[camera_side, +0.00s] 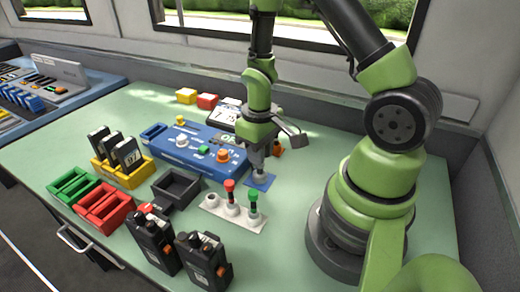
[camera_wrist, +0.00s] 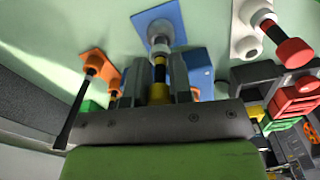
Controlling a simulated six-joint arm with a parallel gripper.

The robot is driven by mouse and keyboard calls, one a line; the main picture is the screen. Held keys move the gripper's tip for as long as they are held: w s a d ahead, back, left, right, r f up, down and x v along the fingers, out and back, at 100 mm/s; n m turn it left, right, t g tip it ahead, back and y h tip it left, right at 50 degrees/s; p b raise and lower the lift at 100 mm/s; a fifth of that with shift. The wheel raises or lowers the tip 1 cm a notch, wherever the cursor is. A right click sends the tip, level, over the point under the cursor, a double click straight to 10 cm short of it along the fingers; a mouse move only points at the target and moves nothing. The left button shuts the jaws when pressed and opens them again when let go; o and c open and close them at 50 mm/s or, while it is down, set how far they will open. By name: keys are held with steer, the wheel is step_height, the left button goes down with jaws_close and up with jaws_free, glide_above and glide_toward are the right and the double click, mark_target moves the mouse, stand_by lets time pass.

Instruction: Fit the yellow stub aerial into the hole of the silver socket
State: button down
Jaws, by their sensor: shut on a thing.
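The silver socket (camera_wrist: 160,29) stands on a square blue plate (camera_wrist: 176,13) at the top middle of the wrist view. In the side view the blue plate (camera_side: 267,184) lies below my gripper (camera_side: 261,170). My gripper (camera_wrist: 158,92) is shut on the yellow stub aerial (camera_wrist: 158,93), which has a black band and a pale end toward the socket. The aerial is lined up with the socket, its far end overlapping the socket in the wrist view. I cannot tell how far it is in the hole. The aerial is mostly hidden in the side view.
A white rack (camera_side: 212,202) with red and green aerials stands in front. An orange plate (camera_wrist: 95,57) with a dark stem stands near the socket. A blue console (camera_side: 180,150) is to the left.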

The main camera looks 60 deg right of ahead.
steer(key=shift+f, duration=0.85)
stand_by(0.3)
steer(key=c, duration=0.6)
jaws_free()
steer(key=shift+r, duration=3.5)
steer(key=s+a+r+t, duration=0.2)
steer(key=a+r, duration=0.1)
steer(key=r, duration=0.3)
steer(key=s+a+r+m+t+y, duration=0.1)
steer(key=s+a+r+t, duration=0.1)
steer(key=r, duration=0.5)
steer(key=s+a+r+m+t+y, duration=0.1)
steer(key=s+a+r+t, duration=0.2)
steer(key=r, duration=0.3)
steer(key=shift+s+a+r, duration=0.35)
steer(key=shift+s+a, duration=0.3)
steer(key=shift+s, duration=0.1)
